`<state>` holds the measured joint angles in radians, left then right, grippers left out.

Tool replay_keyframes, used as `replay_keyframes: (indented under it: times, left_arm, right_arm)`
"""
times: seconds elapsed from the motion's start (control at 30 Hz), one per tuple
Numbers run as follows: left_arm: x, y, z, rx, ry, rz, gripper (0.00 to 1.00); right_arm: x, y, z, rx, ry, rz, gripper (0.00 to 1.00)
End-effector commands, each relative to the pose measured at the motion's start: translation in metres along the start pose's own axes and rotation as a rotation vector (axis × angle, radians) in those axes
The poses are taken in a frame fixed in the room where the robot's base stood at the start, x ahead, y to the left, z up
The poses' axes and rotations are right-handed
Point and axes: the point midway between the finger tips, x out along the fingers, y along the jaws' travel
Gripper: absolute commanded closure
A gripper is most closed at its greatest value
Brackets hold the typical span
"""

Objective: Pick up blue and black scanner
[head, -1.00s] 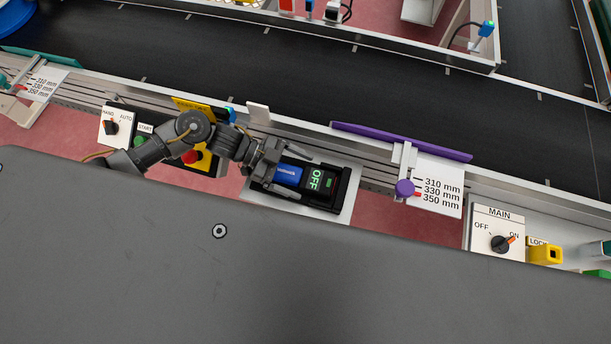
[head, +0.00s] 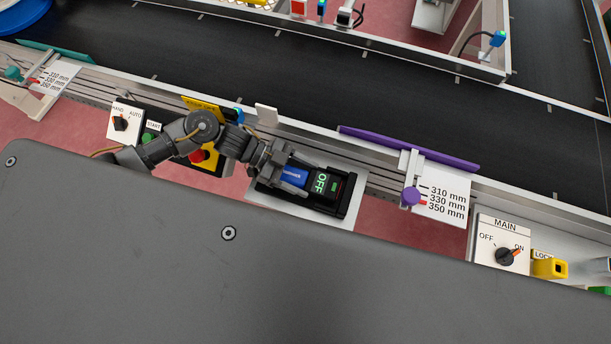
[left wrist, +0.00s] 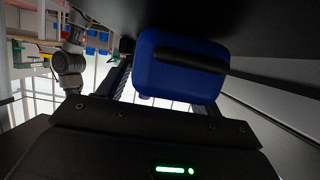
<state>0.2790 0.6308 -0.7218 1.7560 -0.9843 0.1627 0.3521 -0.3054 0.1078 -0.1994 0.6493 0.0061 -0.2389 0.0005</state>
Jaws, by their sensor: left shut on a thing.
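The blue and black scanner (head: 318,184) lies in a black holder (head: 346,207) on a light metal plate beside the conveyor. Its screen reads "OFF" in green. My left gripper (head: 292,178) is shut on the blue part of the scanner, with a finger on each side. In the left wrist view the scanner's blue end (left wrist: 180,70) with a black bar fills the upper middle. I cannot tell whether the scanner is clear of the holder. My right gripper is not in view.
A purple guide rail (head: 410,148) with a purple knob (head: 410,197) stands to the right. A HAND/AUTO switch panel (head: 124,120) is left of the holder and a MAIN switch panel (head: 502,240) is at far right. The dark conveyor belt (head: 300,80) runs behind.

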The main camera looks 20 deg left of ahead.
Motion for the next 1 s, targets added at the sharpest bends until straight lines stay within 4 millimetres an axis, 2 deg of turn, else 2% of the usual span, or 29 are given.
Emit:
replay_keyframes:
  times: [0.27,0.57,0.8,1.0]
  left_arm:
    - [-0.012,0.0,-0.03,0.008,0.002,0.0,0.65]
    - [-0.017,0.05,-0.095,0.007,0.003,0.003,0.65]
    - [-0.005,0.101,-0.122,0.003,0.003,0.002,0.65]
    - [-0.001,0.123,-0.136,0.001,0.003,0.001,0.65]
  right_arm:
    - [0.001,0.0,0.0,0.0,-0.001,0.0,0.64]
    - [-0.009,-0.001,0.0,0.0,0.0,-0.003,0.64]
    - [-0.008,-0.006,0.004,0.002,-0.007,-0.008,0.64]
    - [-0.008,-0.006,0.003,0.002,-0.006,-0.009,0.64]
